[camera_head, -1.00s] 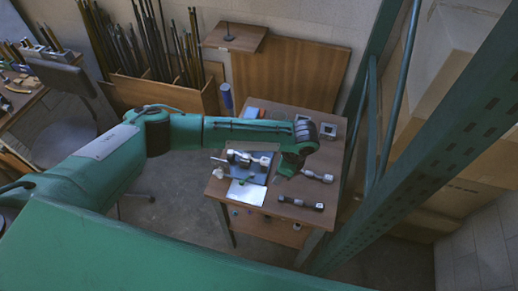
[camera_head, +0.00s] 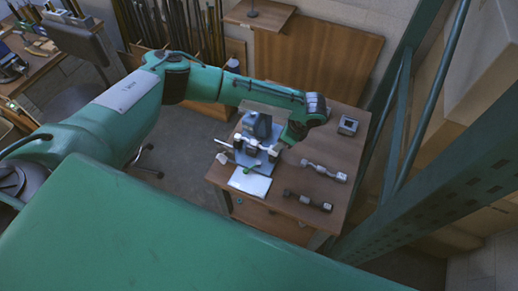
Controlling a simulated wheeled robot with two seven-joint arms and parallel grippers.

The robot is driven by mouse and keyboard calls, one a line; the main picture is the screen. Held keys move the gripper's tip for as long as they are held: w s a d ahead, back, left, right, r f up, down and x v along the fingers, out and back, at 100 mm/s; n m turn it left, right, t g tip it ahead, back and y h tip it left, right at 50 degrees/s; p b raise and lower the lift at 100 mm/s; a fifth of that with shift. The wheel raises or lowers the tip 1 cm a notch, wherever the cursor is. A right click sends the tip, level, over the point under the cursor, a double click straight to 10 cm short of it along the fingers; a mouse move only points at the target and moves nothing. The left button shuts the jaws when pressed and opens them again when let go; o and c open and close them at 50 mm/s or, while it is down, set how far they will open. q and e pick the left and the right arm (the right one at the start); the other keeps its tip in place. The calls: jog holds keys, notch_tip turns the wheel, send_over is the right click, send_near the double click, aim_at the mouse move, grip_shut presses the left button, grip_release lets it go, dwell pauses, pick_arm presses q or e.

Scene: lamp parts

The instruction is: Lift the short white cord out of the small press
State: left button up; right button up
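I cannot make out a cord in the press. My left gripper (camera_head: 277,151) points down beside the press, on its right. Its fingers are too small and covered to tell whether they are open or hold something. My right gripper is not in view.
A green metal rack (camera_head: 430,190) stands close on the right.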

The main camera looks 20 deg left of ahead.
aim_at(256, 144)
pick_arm(q)
jog(key=shift+s+a+f, duration=0.1)
jog(key=shift+a+f, duration=0.05)
jog(key=shift+f, duration=0.2)
jog(key=shift+a+f+b, duration=0.15)
jog(key=shift+f+b, duration=0.1)
jog(key=shift+b, duration=0.05)
jog(key=b+x, duration=0.3)
jog(key=shift+s+a+f, duration=0.15)
jog(key=shift+s+f, duration=0.2)
jog(key=shift+a+f+b, duration=0.15)
jog(key=shift+f+b, duration=0.1)
jog(key=shift+b, duration=0.2)
jog(key=shift+f, duration=0.1)
jog(key=c, duration=1.1)
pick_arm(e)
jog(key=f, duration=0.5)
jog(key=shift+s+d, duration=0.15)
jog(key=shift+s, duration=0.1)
